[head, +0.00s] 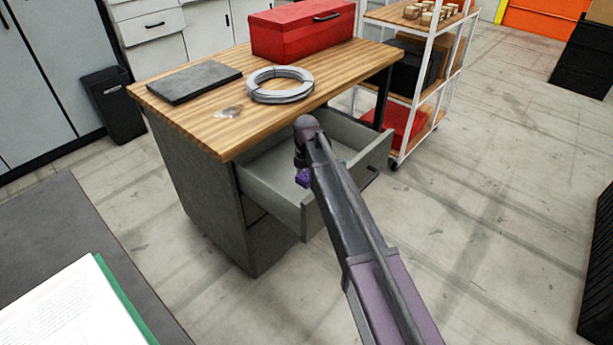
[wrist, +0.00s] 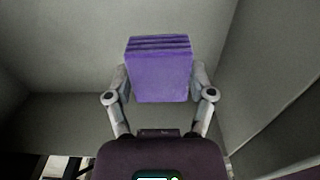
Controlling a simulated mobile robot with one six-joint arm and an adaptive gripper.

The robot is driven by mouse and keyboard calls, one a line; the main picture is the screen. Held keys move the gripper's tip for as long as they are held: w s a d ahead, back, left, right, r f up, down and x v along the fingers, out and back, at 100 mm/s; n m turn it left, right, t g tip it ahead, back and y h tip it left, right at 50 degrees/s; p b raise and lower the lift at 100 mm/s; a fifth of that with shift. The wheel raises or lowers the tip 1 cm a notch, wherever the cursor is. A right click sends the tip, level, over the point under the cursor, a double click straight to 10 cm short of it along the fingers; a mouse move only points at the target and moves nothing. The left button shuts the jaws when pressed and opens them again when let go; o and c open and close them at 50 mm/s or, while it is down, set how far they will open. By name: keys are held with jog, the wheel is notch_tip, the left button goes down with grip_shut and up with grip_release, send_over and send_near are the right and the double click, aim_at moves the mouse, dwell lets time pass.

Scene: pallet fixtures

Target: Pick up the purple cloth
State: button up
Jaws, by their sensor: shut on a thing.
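The purple cloth (wrist: 160,75) is a folded, block-like stack with several layers showing along its far edge in the wrist view. My gripper (wrist: 160,84) is shut on it, one finger on each side. Grey drawer walls and the drawer floor lie around and behind the cloth; whether it touches the floor is unclear. In the head view, a small part of the cloth (head: 303,178) shows beside my arm, over the open drawer (head: 272,198). My arm hides most of the cloth and the fingers there.
The wooden workbench (head: 190,115) above the drawer holds a dark flat case (head: 196,82), a coil of grey cable (head: 280,92) and a red toolbox (head: 300,35). A white shelf cart (head: 408,95) stands behind at right.

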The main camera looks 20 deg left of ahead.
jog(key=shift+r+p, duration=0.8)
jog(key=shift+r, duration=0.35)
jog(key=o, duration=0.4)
jog(key=c, duration=0.3)
notch_tip(320, 180, up, 27)
jog(key=p, duration=2.7)
jog(key=shift+r, duration=0.15)
jog(key=shift+s, duration=0.2)
